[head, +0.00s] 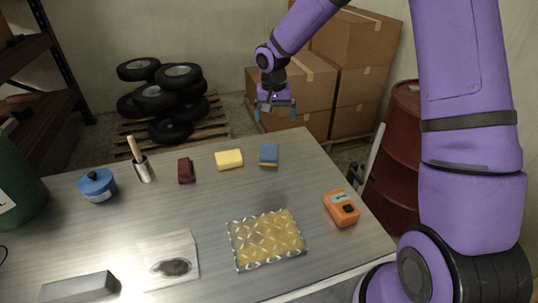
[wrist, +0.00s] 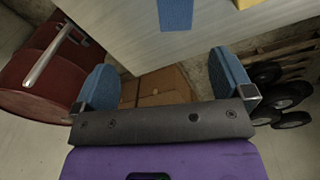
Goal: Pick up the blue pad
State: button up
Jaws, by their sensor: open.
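The blue pad (head: 269,152) lies on the metal table near its far edge, with a thin yellow layer showing along its near side. In the wrist view the blue pad (wrist: 175,13) is cut off by the top edge. My gripper (head: 275,109) hangs in the air above and beyond the table's far edge, up from the pad in the head view. Its two blue fingers are wide apart and nothing is between them; my gripper also shows in the wrist view (wrist: 165,78).
A yellow pad (head: 229,160) lies left of the blue one, then a dark red block (head: 186,170). Cardboard boxes (head: 355,70) rise behind.

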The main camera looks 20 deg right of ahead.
send_near(269, 151)
jog(key=shift+m+y, duration=0.3)
jog(key=shift+m, duration=0.1)
jog(key=f, duration=1)
jog(key=shift+w+d+f, duration=0.2)
jog(key=shift+w+d, duration=0.05)
jog(key=shift+d, duration=0.05)
jog(key=c, duration=1.1)
